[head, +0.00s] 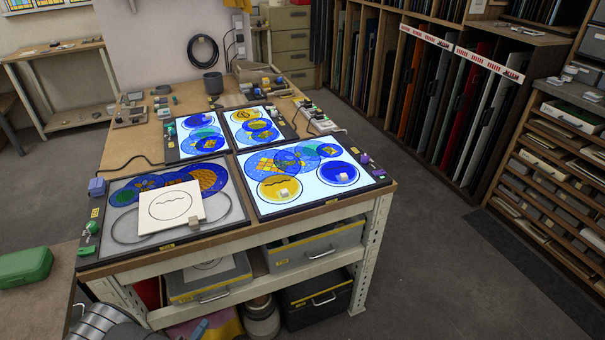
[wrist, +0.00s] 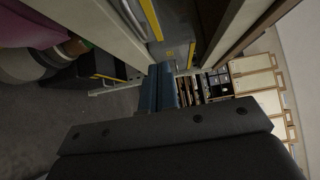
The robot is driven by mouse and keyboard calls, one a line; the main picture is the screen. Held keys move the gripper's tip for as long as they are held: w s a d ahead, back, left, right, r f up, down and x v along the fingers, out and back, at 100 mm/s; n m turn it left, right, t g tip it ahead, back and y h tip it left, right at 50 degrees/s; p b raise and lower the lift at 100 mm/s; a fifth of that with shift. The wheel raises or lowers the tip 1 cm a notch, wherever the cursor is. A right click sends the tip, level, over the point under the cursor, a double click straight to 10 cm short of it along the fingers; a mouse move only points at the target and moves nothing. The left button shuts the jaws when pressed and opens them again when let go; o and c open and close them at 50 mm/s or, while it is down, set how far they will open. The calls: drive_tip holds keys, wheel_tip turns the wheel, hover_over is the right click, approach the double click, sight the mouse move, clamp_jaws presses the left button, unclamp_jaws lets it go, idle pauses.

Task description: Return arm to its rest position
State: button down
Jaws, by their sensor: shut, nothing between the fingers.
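My gripper (wrist: 160,88) shows in the wrist view, its two dark blue fingers close together, shut and empty. It is beside the workbench, low near the lower-shelf level, and touches nothing that I can see. In the head view a grey rounded part of my arm shows at the bottom left, in front of the bench. The workbench (head: 190,254) carries several light panels with blue and yellow glass pieces. A white square sheet with a drawn circle (head: 170,207) lies on the front left panel (head: 225,170).
A green case (head: 25,266) lies on a table at left. Sheet racks (head: 430,100) line the right. The floor (head: 440,270) right of the bench is clear.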

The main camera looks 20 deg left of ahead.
drive_tip(key=shift+w, duration=0.1)
drive_tip(key=w, duration=0.4)
drive_tip(key=w+a, duration=0.1)
drive_tip(key=w, duration=0.3)
drive_tip(key=w+a, duration=0.1)
drive_tip(key=w, duration=0.3)
drive_tip(key=shift+w+a, duration=0.4)
drive_tip(key=shift+a, duration=0.1)
